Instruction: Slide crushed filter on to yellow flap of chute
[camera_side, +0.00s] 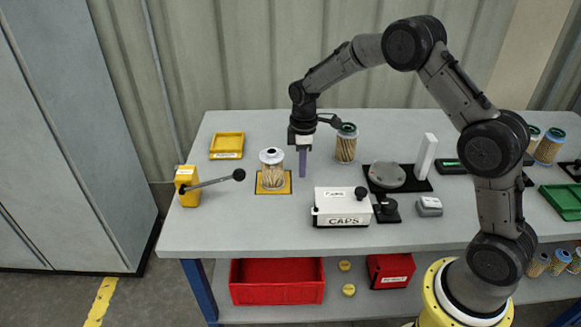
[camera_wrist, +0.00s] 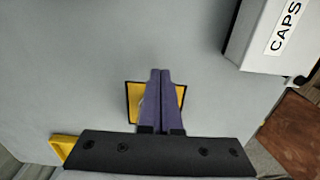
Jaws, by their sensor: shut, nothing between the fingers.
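A filter cartridge (camera_side: 272,173) with a pale top and tan pleats stands upright on a yellow square flap (camera_side: 288,190) in the tabletop, in the side view. Whether it is crushed is too small to tell. My gripper (camera_side: 303,175) is just right of it, fingers pointing down and shut with nothing between them. A contact with the filter cannot be made out. In the wrist view the purple fingers (camera_wrist: 162,75) lie together across the yellow flap (camera_wrist: 133,97) and hide its middle; the filter does not show clearly there.
Another filter (camera_side: 346,148) stands behind right of my gripper. A white CAPS box (camera_side: 342,206) stands front right. A yellow block (camera_side: 187,187) with a black-knobbed lever (camera_side: 215,182) is left, a yellow tray (camera_side: 227,147) behind. A red bin (camera_side: 277,282) sits below. The back middle is clear.

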